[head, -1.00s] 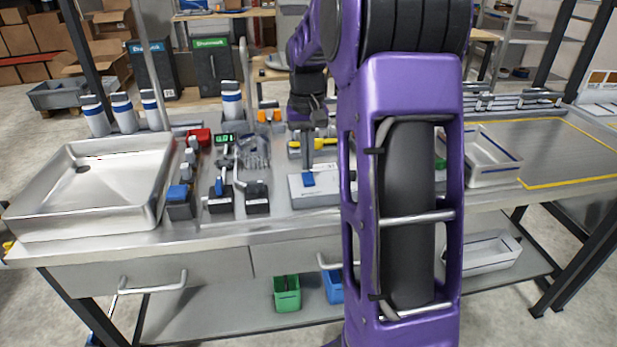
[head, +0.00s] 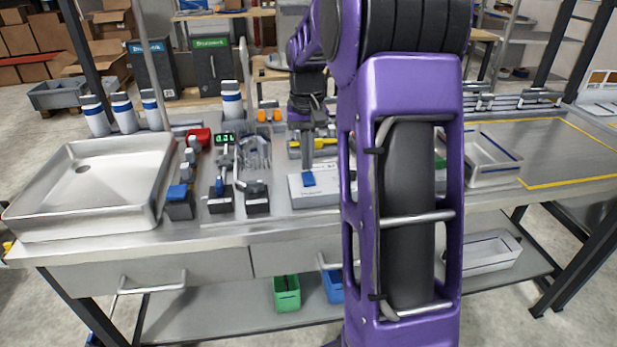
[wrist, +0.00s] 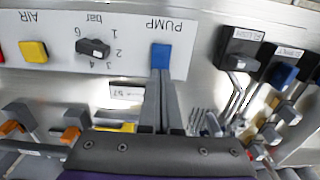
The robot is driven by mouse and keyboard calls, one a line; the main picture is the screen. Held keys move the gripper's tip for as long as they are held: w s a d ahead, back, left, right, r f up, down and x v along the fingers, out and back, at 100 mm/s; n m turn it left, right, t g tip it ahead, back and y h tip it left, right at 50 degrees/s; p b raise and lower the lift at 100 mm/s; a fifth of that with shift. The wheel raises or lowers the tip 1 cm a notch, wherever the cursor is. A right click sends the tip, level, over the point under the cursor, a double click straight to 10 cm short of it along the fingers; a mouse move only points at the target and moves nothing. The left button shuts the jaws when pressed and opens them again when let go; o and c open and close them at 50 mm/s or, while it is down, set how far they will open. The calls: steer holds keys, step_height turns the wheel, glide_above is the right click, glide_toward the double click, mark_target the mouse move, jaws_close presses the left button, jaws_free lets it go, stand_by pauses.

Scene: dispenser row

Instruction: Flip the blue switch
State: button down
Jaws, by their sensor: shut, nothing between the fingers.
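The blue switch (wrist: 161,56) sits on a white panel (wrist: 130,38) beside the word PUMP, which reads upside down in the wrist view. In the head view the blue switch (head: 308,179) is at the front of the white panel (head: 328,193). My gripper (wrist: 161,76) is shut and empty, with its fingertips right at the edge of the blue switch in the wrist view. In the head view my gripper (head: 308,165) points down just behind the switch. I cannot tell whether the tips touch it.
The same panel carries a black knob (wrist: 93,48) marked bar and a yellow switch (wrist: 34,51) marked AIR. Black dispensers with levers (head: 257,197) and a blue-topped block (head: 180,200) stand left of the panel. A steel tray (head: 90,228) is farther left.

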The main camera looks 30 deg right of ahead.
mark_target(307, 174)
steer(key=shift+f+b, duration=0.45)
steer(key=shift+f, duration=0.4)
steer(key=shift+r, duration=0.1)
step_height(307, 174, up, 7)
steer(key=p, duration=0.6)
stand_by(0.5)
